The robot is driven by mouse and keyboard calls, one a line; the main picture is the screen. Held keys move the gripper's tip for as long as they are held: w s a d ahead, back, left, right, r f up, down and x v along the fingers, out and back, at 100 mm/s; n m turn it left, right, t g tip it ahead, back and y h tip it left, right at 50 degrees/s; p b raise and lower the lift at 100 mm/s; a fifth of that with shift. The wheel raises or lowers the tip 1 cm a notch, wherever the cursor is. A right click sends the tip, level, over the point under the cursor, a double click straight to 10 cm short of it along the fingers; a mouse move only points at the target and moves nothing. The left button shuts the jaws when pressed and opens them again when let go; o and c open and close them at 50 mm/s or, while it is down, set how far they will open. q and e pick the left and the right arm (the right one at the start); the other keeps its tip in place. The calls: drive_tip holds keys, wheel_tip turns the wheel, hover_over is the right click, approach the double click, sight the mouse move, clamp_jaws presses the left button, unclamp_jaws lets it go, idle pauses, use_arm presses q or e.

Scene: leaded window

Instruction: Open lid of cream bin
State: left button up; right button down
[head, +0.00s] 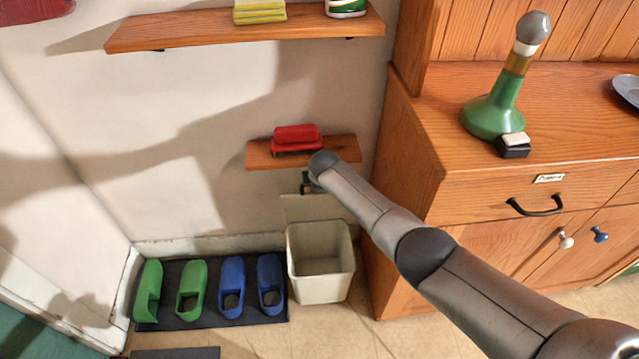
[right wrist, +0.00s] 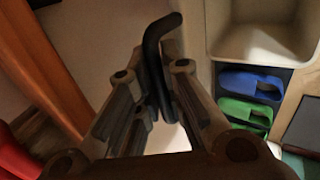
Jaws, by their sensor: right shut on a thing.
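The cream bin (head: 318,290) stands on the floor against the orange cabinet, and I can see into its empty inside. Its lid (head: 308,209) is raised at the back of the opening, against the wall. My right gripper (head: 307,184) is at the lid's upper edge, partly hidden by my arm. In the right wrist view its fingers (right wrist: 152,112) are shut on a dark bent handle (right wrist: 154,55). The bin's inside (right wrist: 262,28) also shows there, at the upper right. My left gripper is not in view.
A small wooden shelf (head: 347,150) with a red object (head: 297,138) is just above my right gripper. Green clogs (head: 192,288) and blue clogs (head: 232,283) sit on a dark mat (head: 210,315) left of the bin. The cabinet (head: 405,200) stands close on the right.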

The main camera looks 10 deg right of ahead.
drive_tip(key=c, duration=1.5)
unclamp_jaws()
drive_tip(key=shift+w+r, duration=0.15)
drive_tip(key=shift+w, duration=0.15)
drive_tip(key=shift+s, duration=0.1)
drive_tip(key=shift+v, duration=5.95)
